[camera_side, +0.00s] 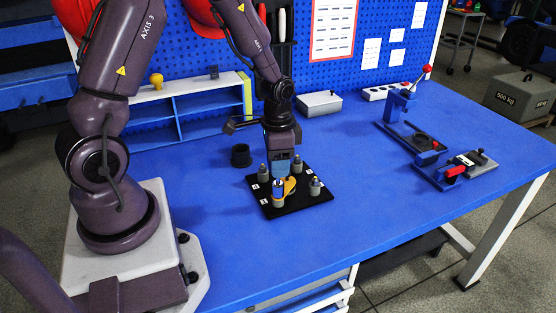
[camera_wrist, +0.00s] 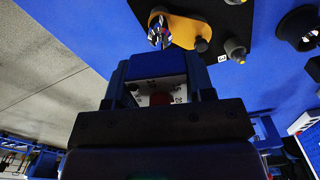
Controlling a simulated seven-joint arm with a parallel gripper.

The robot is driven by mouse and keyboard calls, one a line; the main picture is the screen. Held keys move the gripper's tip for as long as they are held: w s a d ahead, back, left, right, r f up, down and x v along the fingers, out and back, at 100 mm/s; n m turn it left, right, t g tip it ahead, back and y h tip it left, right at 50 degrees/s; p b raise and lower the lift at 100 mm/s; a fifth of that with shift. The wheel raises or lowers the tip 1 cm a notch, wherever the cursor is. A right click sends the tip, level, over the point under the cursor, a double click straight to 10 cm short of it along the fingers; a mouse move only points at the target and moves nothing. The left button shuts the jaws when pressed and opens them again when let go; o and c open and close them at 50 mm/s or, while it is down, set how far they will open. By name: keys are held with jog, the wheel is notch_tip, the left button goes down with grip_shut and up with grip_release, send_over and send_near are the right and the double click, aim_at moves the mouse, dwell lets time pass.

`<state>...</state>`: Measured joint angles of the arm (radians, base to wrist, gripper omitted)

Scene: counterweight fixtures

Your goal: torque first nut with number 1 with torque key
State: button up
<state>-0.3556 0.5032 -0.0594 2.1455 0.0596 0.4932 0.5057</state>
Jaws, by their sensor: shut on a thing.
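My gripper (camera_side: 281,155) points down over a black plate (camera_side: 318,200) and is shut on a blue tool, which looks like the torque key (camera_side: 281,169). In the wrist view the blue tool (camera_wrist: 158,66) sits between the fingers, with a white marked face and a red spot. A shiny metal tip or nut (camera_wrist: 158,32) shows just beyond it, over an orange-yellow part (camera_wrist: 187,30). Grey posts stand on the plate: a front one (camera_side: 278,198), a right one (camera_side: 315,187) and others behind. Small white number labels lie beside them. I cannot tell whether the tool touches a nut.
A black cup (camera_side: 240,155) stands left of the plate. A blue shelf unit (camera_side: 190,108) and a grey box (camera_side: 319,104) are at the back. A blue press with a red knob (camera_side: 402,106) and a red-handled clamp (camera_side: 455,171) stand right. The table between is clear.

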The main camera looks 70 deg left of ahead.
jog(key=shift+m, duration=1.2)
jog(key=shift+r, duration=0.15)
jog(key=shift+r, duration=1.95)
jog(key=shift+r, duration=0.1)
jog(key=shift+r, duration=1.4)
